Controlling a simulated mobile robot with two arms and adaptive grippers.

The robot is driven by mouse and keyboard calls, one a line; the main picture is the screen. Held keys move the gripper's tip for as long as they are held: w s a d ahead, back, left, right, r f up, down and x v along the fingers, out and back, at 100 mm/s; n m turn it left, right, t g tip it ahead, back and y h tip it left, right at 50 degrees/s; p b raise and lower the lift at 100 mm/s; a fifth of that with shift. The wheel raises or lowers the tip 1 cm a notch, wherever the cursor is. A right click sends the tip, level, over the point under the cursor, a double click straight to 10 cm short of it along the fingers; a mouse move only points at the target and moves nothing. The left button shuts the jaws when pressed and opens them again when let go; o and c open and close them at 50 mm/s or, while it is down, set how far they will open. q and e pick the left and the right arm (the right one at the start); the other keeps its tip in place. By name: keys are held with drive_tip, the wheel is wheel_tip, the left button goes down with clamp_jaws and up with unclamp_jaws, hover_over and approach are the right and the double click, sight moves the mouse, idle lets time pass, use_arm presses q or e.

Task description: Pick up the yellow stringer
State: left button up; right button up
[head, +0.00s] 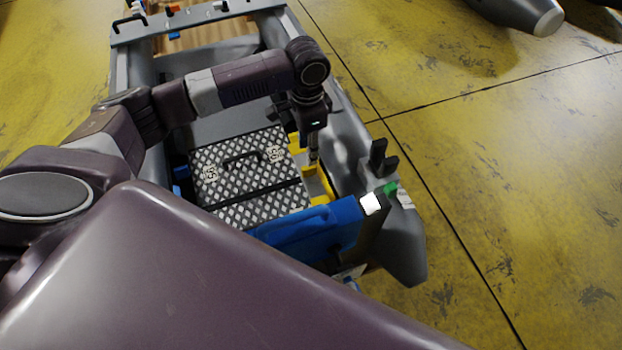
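The yellow stringer (319,188) shows as yellow parts inside the grey inflatable boat, in the gap between the patterned metal box and the boat's right tube. Another yellow part shows higher up, partly behind my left gripper. My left gripper (314,158) points down over this gap, with its fingertips close to the yellow. I cannot tell whether the fingers touch it or how far apart they are. My own arm, the box and the blue piece hide much of what lies around the stringer. My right gripper is out of view.
The diamond-patterned box (238,185) with a black handle fills the boat's middle. A blue piece (315,228) lies across the near end. The grey boat tube (345,125) walls the right side. Yellow floor (500,170) to the right is largely clear.

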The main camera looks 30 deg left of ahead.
sight(309, 168)
use_arm(q)
wheel_tip(309, 168, down, 9)
drive_tip(key=shift+w+r, duration=0.1)
idle(0.4)
drive_tip(key=shift+c, duration=0.2)
clamp_jaws()
